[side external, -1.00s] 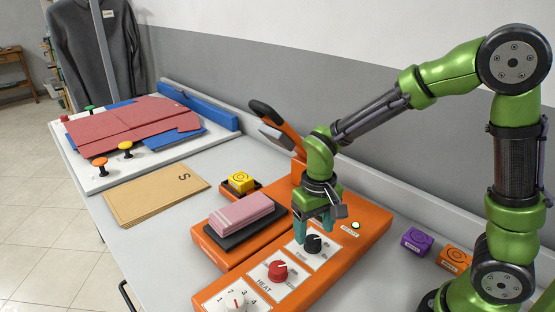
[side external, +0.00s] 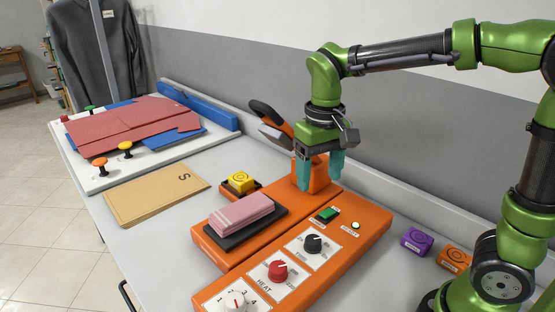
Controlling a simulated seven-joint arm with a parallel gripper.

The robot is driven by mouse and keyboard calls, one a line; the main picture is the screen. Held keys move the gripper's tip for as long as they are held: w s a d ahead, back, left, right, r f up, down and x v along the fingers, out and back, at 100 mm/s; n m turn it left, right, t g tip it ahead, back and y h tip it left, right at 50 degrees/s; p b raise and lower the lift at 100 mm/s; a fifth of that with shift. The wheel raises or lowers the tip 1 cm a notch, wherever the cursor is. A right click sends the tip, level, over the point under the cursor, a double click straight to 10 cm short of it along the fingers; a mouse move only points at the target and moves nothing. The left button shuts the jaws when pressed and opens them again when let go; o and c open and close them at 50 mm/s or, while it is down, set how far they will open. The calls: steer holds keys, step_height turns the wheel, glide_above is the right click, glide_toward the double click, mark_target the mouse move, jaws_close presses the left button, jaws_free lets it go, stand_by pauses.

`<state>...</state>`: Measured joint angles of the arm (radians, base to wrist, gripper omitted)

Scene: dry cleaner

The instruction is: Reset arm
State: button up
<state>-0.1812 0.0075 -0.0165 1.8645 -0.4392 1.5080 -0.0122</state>
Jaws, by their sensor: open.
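My gripper (side external: 319,172) points down with its two teal fingers apart and nothing between them. A small round light (side external: 355,225) beside the switch looks lit. My fingers partly hide the orange block behind the panel.
Pink folded cloth (side external: 243,211) lies on a dark pad left of the panel. Purple (side external: 416,241) and orange (side external: 454,259) blocks sit right of the panel.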

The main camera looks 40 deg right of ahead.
steer(key=s+d+r+m+t+y, duration=0.1)
steer(key=s+d+t+y, duration=0.1)
steer(key=s+t, duration=0.5)
steer(key=shift+s+r, duration=0.25)
steer(key=shift+s, duration=0.95)
steer(key=shift+f, duration=0.1)
steer(key=shift+c, duration=0.2)
